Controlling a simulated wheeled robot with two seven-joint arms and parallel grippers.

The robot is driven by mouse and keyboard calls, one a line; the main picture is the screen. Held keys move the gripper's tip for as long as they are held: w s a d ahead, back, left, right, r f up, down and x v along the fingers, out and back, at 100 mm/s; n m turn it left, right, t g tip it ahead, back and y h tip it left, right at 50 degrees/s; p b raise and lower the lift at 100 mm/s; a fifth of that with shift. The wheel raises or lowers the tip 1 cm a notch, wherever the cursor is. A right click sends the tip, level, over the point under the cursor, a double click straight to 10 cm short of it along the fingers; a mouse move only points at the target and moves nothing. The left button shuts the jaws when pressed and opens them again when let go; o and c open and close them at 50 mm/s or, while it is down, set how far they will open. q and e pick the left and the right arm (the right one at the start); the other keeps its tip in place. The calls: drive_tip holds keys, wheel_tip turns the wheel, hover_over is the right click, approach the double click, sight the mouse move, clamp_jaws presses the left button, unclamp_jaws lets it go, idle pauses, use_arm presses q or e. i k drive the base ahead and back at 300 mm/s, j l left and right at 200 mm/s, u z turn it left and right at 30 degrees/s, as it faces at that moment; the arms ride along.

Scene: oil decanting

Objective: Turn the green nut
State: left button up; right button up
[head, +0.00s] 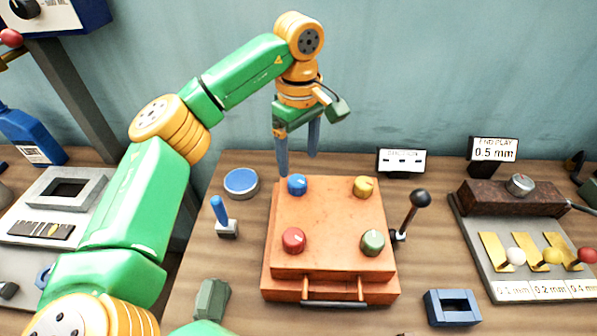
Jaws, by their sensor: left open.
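The green nut (372,242) sits at the front right corner of the orange box's top plate (333,220). A red nut (293,240) is at the front left, a blue one (297,184) at the back left and a yellow one (363,187) at the back right. My left gripper (298,164) points down, open and empty, over the back left of the box, near the blue nut and apart from the green one. Its exact height above the box is hard to tell. My right gripper is not in view.
A black-knobbed lever (413,212) rises at the box's right side. A blue-handled tool (222,216) and a round blue-topped dish (241,183) stand left of it. A blue frame (452,307) lies front right. A gauge tray (500,283) with coloured balls is at the right.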

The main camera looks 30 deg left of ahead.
sight(372, 241)
drive_tip(key=k, duration=1.5)
